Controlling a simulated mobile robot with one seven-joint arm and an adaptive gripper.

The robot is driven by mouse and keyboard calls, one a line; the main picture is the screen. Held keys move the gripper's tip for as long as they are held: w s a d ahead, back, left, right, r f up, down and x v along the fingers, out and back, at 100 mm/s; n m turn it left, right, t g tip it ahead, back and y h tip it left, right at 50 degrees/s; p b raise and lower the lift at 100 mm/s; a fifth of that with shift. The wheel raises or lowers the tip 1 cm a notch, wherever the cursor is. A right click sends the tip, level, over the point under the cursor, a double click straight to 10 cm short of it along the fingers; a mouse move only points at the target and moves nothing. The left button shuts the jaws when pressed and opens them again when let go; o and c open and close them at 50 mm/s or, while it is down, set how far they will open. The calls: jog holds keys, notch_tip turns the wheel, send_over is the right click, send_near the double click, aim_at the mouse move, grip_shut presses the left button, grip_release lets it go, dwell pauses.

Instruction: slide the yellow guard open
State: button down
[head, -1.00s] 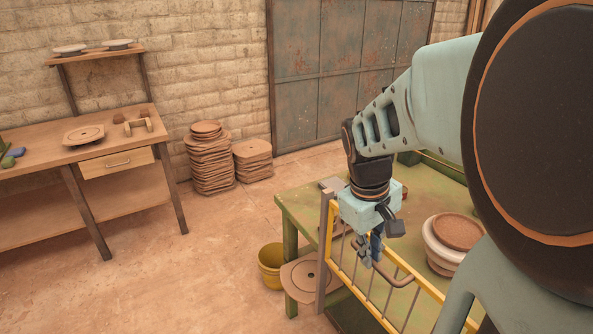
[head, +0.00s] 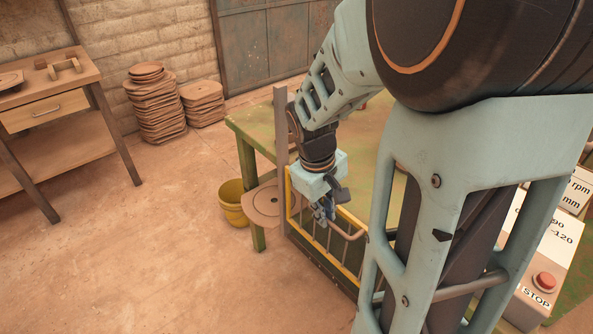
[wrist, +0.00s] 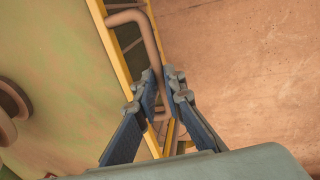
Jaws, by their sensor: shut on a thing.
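The yellow guard (head: 289,200) is a yellow frame with grey bars at the near side of the green table. Its left edge is beside an upright grey post (head: 281,130), and its top sits well below the post's top. A bent, brownish handle (head: 350,236) sticks out from it. My gripper (head: 325,213) is shut on this handle. In the wrist view, the blue fingers (wrist: 160,80) are on either side of the handle (wrist: 148,35), and the yellow frame (wrist: 113,50) runs behind. My arm hides the guard's right part.
The green table (head: 262,122) is behind the guard. A control box with a red stop button (head: 544,281) is at right. The floor at left is clear.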

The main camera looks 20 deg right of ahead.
jog(key=shift+f+b, duration=0.3)
jog(key=shift+f, duration=0.6)
jog(key=c, duration=2)
grip_release()
jog(key=shift+r, duration=0.2)
jog(key=r, duration=0.2)
jog(key=a+r, duration=0.1)
jog(key=r, duration=0.4)
jog(key=shift+s+a, duration=0.2)
jog(key=shift+s, duration=0.05)
